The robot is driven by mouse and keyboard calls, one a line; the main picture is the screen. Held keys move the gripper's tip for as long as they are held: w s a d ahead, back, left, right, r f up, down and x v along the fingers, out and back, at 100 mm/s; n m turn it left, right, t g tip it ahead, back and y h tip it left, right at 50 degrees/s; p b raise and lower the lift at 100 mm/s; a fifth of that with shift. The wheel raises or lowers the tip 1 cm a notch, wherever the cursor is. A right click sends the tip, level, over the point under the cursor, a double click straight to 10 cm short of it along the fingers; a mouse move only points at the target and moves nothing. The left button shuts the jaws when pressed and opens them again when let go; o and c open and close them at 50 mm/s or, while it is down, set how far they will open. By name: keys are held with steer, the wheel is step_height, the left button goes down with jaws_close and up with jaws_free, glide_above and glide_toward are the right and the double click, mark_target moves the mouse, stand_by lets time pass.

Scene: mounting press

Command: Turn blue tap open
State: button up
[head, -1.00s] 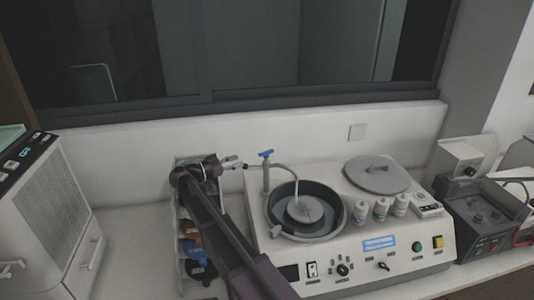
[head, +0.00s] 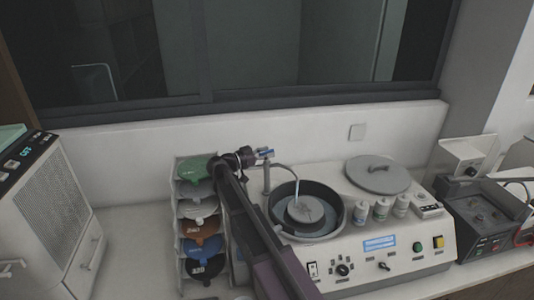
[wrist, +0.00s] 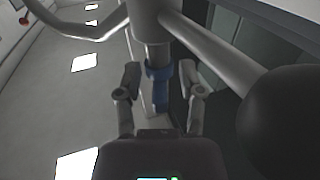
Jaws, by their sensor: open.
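The blue tap (head: 266,152) tops a grey upright pipe on the left of the white machine. A curved spout runs from it to the round dark bowl. My gripper (head: 258,153) is at the tap, coming from the left, and partly covers it. In the wrist view the blue tap handle (wrist: 160,90) lies between the two fingers of my gripper (wrist: 160,78). The fingers are open, with a visible gap on each side of the handle. The grey pipe and spout cross the top of that view.
The dark bowl (head: 305,212) with a disc sits right of the pipe. A grey lid (head: 378,175) and several small bottles are further right. A rack (head: 183,235) of coloured discs stands left of the machine. A wall and window are behind.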

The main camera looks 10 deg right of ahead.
jaws_close()
steer(key=shift+s+d+n+t+y, duration=0.1)
steer(key=shift+n+t+y, duration=0.2)
steer(key=shift+n+t, duration=0.35)
steer(key=n+t+y, duration=0.1)
steer(key=t, duration=0.1)
steer(key=shift+s+n+t, duration=0.1)
steer(key=shift+n+t, duration=0.15)
steer(key=shift+t, duration=0.1)
steer(key=n+t+y, duration=0.3)
steer(key=t+y, duration=0.1)
steer(key=shift+n, duration=0.3)
steer(key=n+t+y, duration=0.3)
steer(key=n+y, duration=0.1)
steer(key=y, duration=0.1)
steer(key=shift+y, duration=0.4)
steer(key=shift+w+n+t+y, duration=0.15)
steer(key=shift+n+t+y, duration=0.15)
steer(key=shift+n+y, duration=0.75)
steer(key=shift+w+n+t+y, duration=0.1)
steer(key=shift+n+t+y, duration=0.4)
steer(key=shift+y, duration=0.95)
steer(key=shift+n+y, duration=0.45)
steer(key=shift+y, duration=0.05)
